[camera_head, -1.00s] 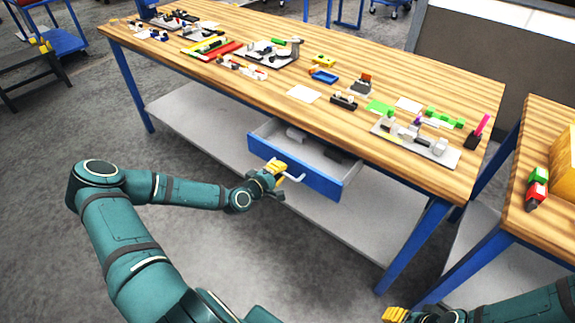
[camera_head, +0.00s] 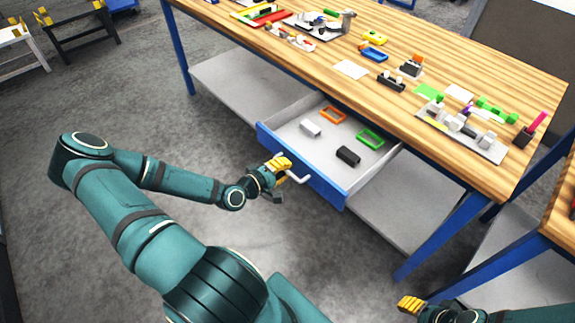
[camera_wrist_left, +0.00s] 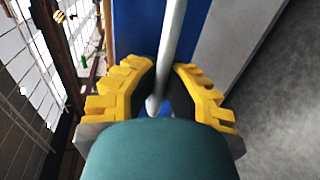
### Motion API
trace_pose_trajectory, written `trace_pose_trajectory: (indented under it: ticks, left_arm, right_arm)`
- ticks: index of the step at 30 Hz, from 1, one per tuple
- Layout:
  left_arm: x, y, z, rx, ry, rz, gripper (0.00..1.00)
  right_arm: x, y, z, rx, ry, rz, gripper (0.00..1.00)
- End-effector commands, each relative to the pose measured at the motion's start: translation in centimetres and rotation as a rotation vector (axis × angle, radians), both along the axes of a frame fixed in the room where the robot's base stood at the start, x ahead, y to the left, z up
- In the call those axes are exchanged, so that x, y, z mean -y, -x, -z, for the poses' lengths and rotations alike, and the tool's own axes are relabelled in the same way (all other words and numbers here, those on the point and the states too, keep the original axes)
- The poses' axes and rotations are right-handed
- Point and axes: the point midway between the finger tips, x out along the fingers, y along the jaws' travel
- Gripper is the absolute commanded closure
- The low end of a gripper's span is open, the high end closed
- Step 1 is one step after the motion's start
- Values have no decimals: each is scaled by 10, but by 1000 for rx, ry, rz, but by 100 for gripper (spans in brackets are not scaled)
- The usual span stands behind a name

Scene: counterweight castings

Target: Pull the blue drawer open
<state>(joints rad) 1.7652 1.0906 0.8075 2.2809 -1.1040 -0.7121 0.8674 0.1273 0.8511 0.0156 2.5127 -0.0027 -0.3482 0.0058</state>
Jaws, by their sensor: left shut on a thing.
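The blue drawer (camera_head: 326,189) is pulled well out from under the wooden workbench. Its grey inside shows a grey block, a black block, an orange frame and a green frame. My left gripper (camera_head: 283,170) is at the drawer's front, shut on the pale bar handle (camera_head: 298,179). In the left wrist view the handle (camera_wrist_left: 172,45) runs between the yellow fingers (camera_wrist_left: 160,92), with the blue drawer front (camera_wrist_left: 135,28) behind it. My right gripper (camera_head: 413,304) is at the bottom edge, away from the drawer; its finger opening does not show clearly.
The workbench top (camera_head: 330,50) holds several small parts, plates and trays. A blue table leg (camera_head: 440,236) stands right of the drawer, and a second wooden table is at the right edge. The grey floor (camera_head: 130,110) in front of the drawer is clear apart from my arm.

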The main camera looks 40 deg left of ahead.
Motion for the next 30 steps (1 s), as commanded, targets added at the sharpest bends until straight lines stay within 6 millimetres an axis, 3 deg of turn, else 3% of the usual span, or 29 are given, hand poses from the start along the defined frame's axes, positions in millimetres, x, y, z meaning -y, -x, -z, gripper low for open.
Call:
trace_pose_trajectory:
  ticks: [7, 9, 10, 22, 30]
  left_arm:
    - [0, 0, 0, 1, -1, 0, 100]
    - [0, 0, 0, 1, 0, 0, 70]
    - [0, 0, 0, 1, 0, 0, 59]
    - [-1, 5, -1, 0, 0, -2, 59]
    - [-5, 50, -10, -2, -2, -4, 59]
  right_arm:
    - [0, 0, 0, 0, 0, 0, 53]
    - [0, 0, 0, 0, 0, 0, 53]
    - [0, 0, 0, 0, 0, 0, 53]
    - [0, 0, 0, 0, 0, 0, 53]
    - [0, 0, 0, 0, 0, 0, 53]
